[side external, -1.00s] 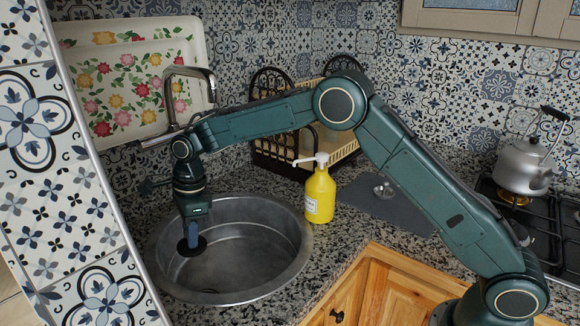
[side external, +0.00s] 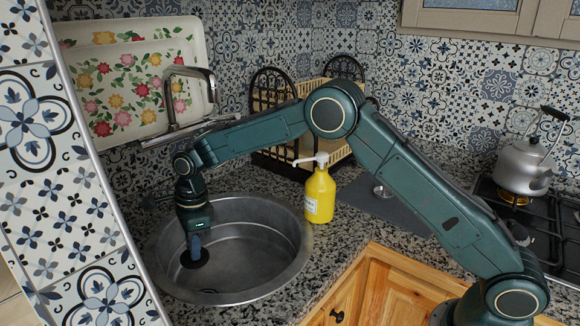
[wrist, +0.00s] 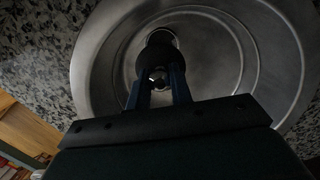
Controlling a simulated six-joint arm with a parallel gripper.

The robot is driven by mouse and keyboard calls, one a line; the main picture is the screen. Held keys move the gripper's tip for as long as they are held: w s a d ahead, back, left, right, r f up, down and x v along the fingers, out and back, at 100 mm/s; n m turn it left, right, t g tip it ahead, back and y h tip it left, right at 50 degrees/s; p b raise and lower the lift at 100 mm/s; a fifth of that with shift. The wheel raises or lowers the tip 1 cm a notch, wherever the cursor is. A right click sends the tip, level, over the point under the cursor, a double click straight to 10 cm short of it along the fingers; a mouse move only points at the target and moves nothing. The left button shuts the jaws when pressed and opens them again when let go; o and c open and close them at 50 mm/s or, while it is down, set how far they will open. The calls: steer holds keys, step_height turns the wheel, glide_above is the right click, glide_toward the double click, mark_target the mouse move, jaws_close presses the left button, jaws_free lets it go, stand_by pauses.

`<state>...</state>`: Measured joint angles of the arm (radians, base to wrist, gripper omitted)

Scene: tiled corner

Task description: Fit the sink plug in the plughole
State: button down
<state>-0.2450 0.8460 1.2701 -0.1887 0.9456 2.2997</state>
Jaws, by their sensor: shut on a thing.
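The sink plug (side external: 203,259) is a black disc held level under my gripper (side external: 195,244), inside the round steel sink (side external: 262,262). My gripper points down and is shut on the plug's top. The plug hangs above the sink floor, apart from it.
A yellow soap bottle (side external: 320,195) stands at the sink's right edge. The tap (side external: 190,72) rises behind the sink near a floral tray (side external: 110,50). A dish rack (side external: 285,160) is at the back. A kettle (side external: 525,165) sits on the hob at right.

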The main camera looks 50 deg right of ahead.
steer(key=shift+f, duration=6.95)
steer(key=shift+s+f, duration=0.1)
steer(key=shift+f, duration=1.15)
steer(key=c, duration=0.8)
jaws_free()
steer(key=shift+s+f, duration=0.1)
steer(key=shift+o, duration=0.2)
steer(key=shift+r, duration=0.2)
